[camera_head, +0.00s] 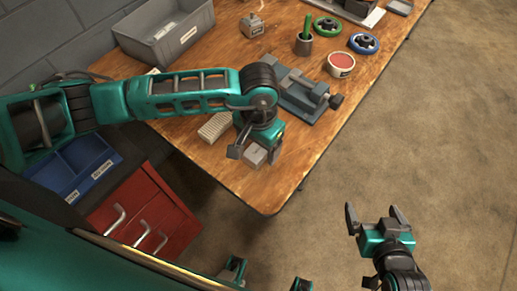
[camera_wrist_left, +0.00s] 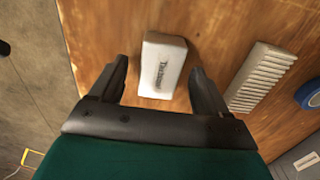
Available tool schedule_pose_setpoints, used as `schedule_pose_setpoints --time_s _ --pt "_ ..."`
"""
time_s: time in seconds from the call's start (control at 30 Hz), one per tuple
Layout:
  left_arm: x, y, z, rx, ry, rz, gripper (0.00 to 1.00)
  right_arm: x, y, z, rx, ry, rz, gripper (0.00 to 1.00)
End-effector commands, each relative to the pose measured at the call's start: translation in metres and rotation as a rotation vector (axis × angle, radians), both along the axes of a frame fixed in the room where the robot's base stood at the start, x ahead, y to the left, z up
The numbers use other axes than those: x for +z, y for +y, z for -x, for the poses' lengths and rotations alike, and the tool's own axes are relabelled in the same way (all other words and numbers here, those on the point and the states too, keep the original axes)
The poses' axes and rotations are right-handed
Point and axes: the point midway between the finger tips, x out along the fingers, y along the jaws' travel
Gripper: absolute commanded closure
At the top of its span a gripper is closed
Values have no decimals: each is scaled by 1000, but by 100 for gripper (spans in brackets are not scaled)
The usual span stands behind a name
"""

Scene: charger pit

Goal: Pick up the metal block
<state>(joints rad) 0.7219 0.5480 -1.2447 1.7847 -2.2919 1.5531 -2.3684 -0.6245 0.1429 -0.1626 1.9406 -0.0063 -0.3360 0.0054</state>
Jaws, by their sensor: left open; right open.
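A small pale grey metal block (camera_head: 257,156) lies on the wooden table near its front corner. In the left wrist view the block (camera_wrist_left: 162,66) has dark lettering on its top. My left gripper (camera_head: 255,151) is open and points down over the block. In the wrist view the block shows between the two fingers (camera_wrist_left: 159,70), with a gap on each side. Whether the fingertips are level with the block or above it, I cannot tell. My right gripper (camera_head: 373,209) is open and empty, away from the table over the floor.
A ribbed pale block (camera_head: 215,126) lies left of my left gripper. A grey vise (camera_head: 301,95) stands behind it to the right. A grey bin (camera_head: 165,34), a red-topped tin (camera_head: 341,64) and handwheels (camera_head: 364,43) are farther back. A red drawer cabinet (camera_head: 146,215) stands left of the table.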

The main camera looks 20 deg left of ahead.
Motion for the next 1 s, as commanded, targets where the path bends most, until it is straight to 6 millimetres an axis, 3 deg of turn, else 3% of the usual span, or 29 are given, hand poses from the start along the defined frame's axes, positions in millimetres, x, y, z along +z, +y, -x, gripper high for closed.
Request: schedule_pose_setpoints --time_s 0.13,0.37,1.0 --pt "-14 0 1 0 0 1 23 0 0 0 0 0 0 0" --pt "-15 0 0 0 -1 1 23 -1 0 0 0 0 0 0" --pt "-15 0 0 0 -1 1 84 -1 0 0 0 1 0 0"
